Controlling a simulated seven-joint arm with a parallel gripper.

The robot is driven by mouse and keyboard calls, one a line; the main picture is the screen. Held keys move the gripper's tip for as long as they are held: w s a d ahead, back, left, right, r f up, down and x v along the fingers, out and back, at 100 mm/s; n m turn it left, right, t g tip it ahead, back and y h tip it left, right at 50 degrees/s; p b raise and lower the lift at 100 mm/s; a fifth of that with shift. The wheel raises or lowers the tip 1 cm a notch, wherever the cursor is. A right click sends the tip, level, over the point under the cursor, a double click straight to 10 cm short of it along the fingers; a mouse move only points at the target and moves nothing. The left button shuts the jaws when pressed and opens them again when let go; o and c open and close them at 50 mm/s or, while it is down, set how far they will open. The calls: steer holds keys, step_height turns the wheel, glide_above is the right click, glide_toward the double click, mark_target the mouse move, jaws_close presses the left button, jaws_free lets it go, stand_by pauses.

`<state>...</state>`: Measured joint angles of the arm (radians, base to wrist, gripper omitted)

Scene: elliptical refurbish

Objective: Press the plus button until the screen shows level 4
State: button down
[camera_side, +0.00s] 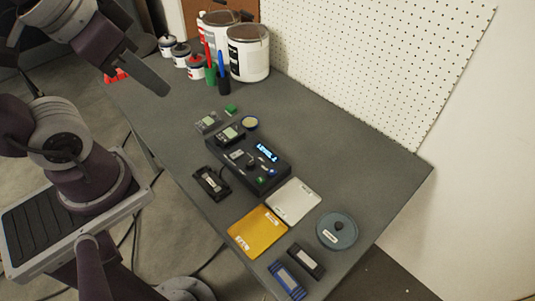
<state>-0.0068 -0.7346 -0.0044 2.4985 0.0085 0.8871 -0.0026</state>
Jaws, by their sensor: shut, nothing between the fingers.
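A dark control box (282,179) lies on the grey bench near the middle. Its screen (267,152) glows blue with the word LEVEL and a small character that looks like a 4. A small blue light or button (272,172) and a green one (260,182) sit at its front right end, with dark knobs nearby. The plus button's marking is too small to read. My gripper (160,88) is at the upper left, shut and empty, raised well away from the box and not touching it.
Small meters (229,133) stand behind the box. A black bracket (211,184) is left of it. A yellow pad (257,232), a pale pad (294,201) and a round blue-grey lid (337,230) lie in front. Paint cans (248,58) stand at the back.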

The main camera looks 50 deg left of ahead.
steer(key=w+a+f+y, duration=0.2)
steer(key=w+a+f, duration=0.2)
steer(key=w, duration=0.5)
steer(key=h, duration=0.9)
glide_above(268, 171)
step_height(268, 171, down, 21)
steer(key=shift+f+m+t, duration=0.15)
steer(key=shift+m+t, duration=0.15)
steer(key=shift+f, duration=4.45)
steer(key=shift+f, duration=0.4)
